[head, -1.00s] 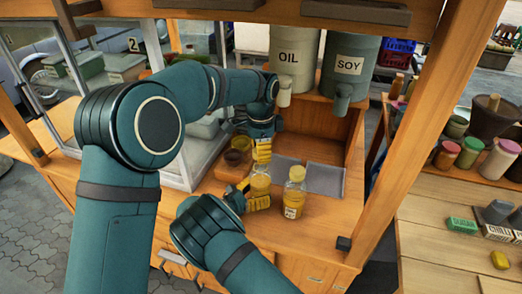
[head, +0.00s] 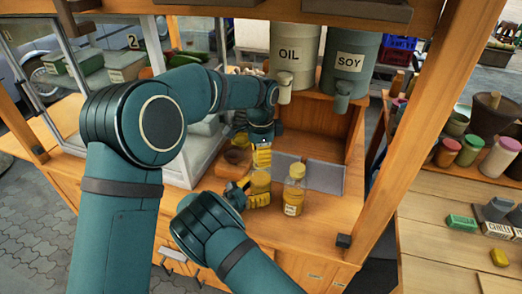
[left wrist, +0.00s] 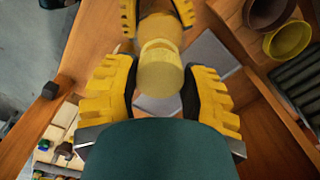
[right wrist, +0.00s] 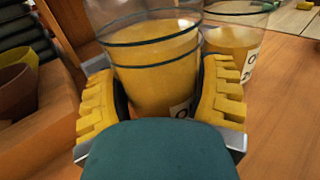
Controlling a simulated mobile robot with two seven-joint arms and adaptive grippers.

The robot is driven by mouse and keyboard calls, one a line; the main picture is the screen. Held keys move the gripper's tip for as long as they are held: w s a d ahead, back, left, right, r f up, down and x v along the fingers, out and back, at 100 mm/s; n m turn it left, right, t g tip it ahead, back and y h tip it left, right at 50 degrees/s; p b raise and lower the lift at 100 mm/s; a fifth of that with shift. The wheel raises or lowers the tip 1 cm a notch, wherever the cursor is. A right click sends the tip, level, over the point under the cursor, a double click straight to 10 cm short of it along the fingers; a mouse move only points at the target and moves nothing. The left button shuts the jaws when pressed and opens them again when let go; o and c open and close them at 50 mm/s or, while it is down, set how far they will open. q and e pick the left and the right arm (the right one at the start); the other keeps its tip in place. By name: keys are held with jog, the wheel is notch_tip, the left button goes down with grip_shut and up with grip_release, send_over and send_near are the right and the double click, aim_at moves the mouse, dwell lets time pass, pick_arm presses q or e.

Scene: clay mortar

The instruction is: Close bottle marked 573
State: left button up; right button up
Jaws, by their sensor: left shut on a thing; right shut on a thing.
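A glass bottle of yellow liquid (head: 260,179) stands on the wooden counter, with my right gripper (head: 258,195) shut around its body from the side. The right wrist view shows this bottle (right wrist: 155,65) between the fingers, its label mostly hidden. My left gripper (head: 262,155) points down over the bottle's top. In the left wrist view it is shut on a yellowish round piece, seemingly the cap (left wrist: 160,75), in line with the bottle. I cannot tell whether the cap is seated. A second similar bottle (head: 294,188) stands close by on the right; its label number is unreadable.
Small bowls (head: 237,157) sit left of the grippers. Grey panels (head: 325,177) lie behind the bottles. OIL (head: 291,58) and SOY (head: 348,65) containers stand on the shelf above. A wooden post (head: 420,130) rises on the right. The front counter is partly clear.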

pick_arm(q)
jog(key=shift+f, duration=0.6)
dwell(0.6)
